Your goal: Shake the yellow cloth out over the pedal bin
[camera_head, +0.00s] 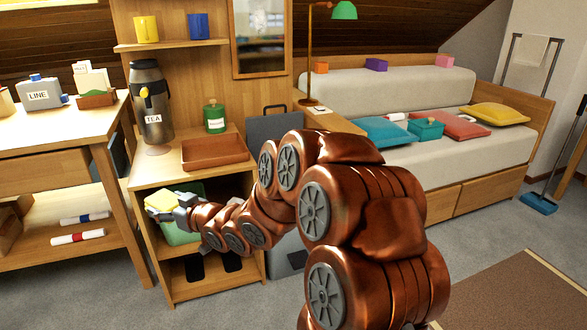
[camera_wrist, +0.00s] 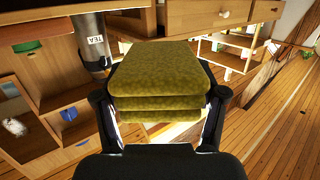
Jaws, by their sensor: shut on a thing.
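The yellow cloth (camera_head: 160,201) is at the far left end of my arm in the head view, in front of the open wooden cabinet. In the wrist view the cloth (camera_wrist: 160,70) is folded in a stack of layers, olive yellow, between the two dark fingers. My gripper (camera_head: 184,202) is shut on it. The gripper also shows in the wrist view (camera_wrist: 165,105). A green container (camera_head: 182,236) stands in the cabinet just behind and below the cloth, partly hidden by it and my arm. I cannot make out a pedal bin for certain.
A brown tray (camera_head: 214,153), a green tin (camera_head: 214,117) and a grey TEA urn (camera_head: 151,105) stand on the cabinet top. A wooden desk (camera_head: 60,140) is at left. A bed (camera_head: 460,150) is at right. Carpet in front is free.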

